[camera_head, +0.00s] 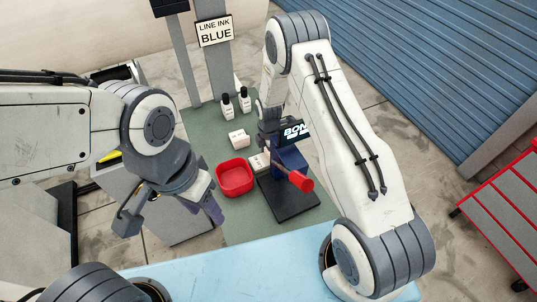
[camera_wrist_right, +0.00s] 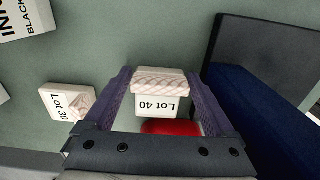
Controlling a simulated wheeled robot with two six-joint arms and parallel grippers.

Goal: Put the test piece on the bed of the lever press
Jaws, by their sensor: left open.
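The lever press has a dark blue body (camera_head: 287,160), a red-tipped lever (camera_head: 300,181) and a black base plate (camera_head: 290,203). Its base and blue side show at the right of the wrist view (camera_wrist_right: 262,100). In the head view this block (camera_head: 259,163) is beside the press, mostly clear of the arm. A second block, "Lot 30" (camera_wrist_right: 68,101), lies on the green surface, also in the head view (camera_head: 238,138). My left gripper (camera_head: 170,214) is open and empty at the lower left.
A red tray (camera_head: 235,178) stands left of the press, and part of it (camera_wrist_right: 170,127) shows behind the held block. The green surface (camera_head: 250,226) is free in front of the tray.

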